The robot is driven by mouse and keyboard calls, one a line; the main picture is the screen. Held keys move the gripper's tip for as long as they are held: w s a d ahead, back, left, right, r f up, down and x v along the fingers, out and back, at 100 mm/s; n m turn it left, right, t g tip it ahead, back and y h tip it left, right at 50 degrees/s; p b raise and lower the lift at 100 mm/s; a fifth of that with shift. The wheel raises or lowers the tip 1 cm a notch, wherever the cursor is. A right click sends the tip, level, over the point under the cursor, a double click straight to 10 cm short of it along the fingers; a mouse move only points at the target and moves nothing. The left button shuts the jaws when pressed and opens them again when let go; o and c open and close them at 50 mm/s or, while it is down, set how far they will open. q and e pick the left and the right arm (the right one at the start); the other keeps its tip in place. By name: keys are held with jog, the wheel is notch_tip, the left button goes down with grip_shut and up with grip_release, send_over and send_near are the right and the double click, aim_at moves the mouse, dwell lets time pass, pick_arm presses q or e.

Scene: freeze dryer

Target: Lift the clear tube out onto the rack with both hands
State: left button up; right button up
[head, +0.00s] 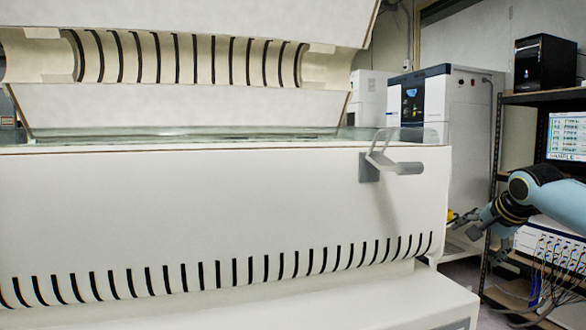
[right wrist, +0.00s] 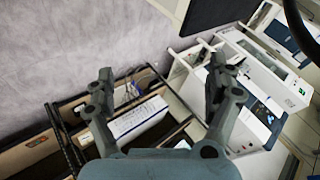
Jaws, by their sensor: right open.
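A strip of clear, glassy material (head: 180,133) shows along the top of the large white machine (head: 200,200), under its raised lid (head: 190,65). It may be the clear tube, but the front wall hides most of it. My right gripper (head: 478,222) is at the right of the head view, apart from the machine and beyond its right end. In the right wrist view my right gripper (right wrist: 162,88) has its fingers spread with nothing between them. My left gripper is not in view. I cannot tell which thing is the task's rack.
A handle (head: 400,166) sticks out from the machine's front right. Dark shelving (head: 496,145) at the right holds a black box (head: 545,62), a monitor (head: 568,136) and cabled equipment (head: 550,240). A white cabinet (head: 465,120) stands behind. Floor shows between machine and shelving.

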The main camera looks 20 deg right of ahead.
jog(key=w+a+r+m+t+y, duration=0.1)
jog(key=a+r+t, duration=0.1)
jog(key=r, duration=0.7)
jog(key=w+a+r+t+y, duration=0.1)
jog(key=w+a+r, duration=0.1)
jog(key=r, duration=0.7)
jog(key=w+a+r+m+t+y, duration=0.1)
jog(key=a+r+t, duration=0.15)
jog(key=r, duration=0.65)
jog(key=s+a+r+t+y, duration=0.1)
jog(key=s+a+r+y, duration=0.1)
jog(key=a+r, duration=0.5)
jog(key=s+a+r+t+y, duration=0.2)
jog(key=a+r, duration=0.1)
jog(key=r, duration=0.8)
jog(key=g+h, duration=0.4)
jog(key=g, duration=0.1)
send_near(414, 134)
jog(key=x, duration=1.3)
jog(key=shift+w+d, duration=0.15)
jog(key=shift+d, duration=0.05)
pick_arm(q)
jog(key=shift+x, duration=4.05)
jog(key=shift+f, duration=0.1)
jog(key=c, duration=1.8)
pick_arm(e)
jog(key=shift+w+f+g, duration=0.1)
jog(key=shift+g, duration=0.15)
jog(key=c, duration=1.8)
